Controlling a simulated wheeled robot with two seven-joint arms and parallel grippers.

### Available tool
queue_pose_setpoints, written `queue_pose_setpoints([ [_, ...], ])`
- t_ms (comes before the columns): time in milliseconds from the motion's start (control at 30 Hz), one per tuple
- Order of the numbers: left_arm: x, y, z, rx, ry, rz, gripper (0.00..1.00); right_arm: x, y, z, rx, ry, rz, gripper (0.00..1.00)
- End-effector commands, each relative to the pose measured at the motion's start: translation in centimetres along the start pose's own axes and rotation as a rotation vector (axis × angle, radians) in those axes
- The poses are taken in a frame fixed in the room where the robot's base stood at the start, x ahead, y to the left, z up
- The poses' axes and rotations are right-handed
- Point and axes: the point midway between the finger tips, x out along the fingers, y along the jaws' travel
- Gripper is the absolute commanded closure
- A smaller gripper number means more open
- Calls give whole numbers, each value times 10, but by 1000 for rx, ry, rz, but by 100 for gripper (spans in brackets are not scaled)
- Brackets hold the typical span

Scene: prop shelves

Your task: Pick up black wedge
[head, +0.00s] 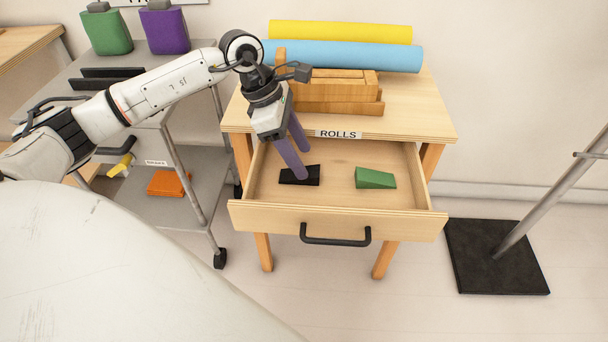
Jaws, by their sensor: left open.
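The black wedge (312,175) lies in the open drawer (335,222) of a wooden table, on the left side of the drawer floor. My left gripper (300,160) reaches down into the drawer from above, its purple fingers apart. One fingertip overlaps the wedge in the picture and hides part of it; I cannot tell whether it touches. The gripper holds nothing that I can see. A green wedge (375,178) lies to the right of the black one, apart from it. My right gripper is not in view.
Yellow (340,32) and blue (345,55) rolls and wooden blocks (335,90) sit on the tabletop above the drawer. A grey cart (185,80) with green and purple containers stands left. A black stand base (497,257) is right. Floor in front is clear.

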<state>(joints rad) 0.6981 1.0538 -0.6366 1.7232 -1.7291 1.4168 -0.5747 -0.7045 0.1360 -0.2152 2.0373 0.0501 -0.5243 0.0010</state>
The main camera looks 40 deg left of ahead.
Motion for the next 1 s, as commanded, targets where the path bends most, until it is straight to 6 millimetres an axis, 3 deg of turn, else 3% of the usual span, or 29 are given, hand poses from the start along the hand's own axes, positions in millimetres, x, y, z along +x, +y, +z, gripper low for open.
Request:
queue_pose_setpoints([
  [200, 35, -1, 0, -1, 0, -4, 47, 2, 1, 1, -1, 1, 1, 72],
  [467, 41, -1, 0, -1, 1, -2, 47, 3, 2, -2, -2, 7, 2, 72],
  [733, 40, -1, 0, 0, 0, -2, 89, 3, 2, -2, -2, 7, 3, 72],
  [1000, 38, 0, 1, 0, 0, 0, 92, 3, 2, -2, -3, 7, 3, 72],
])
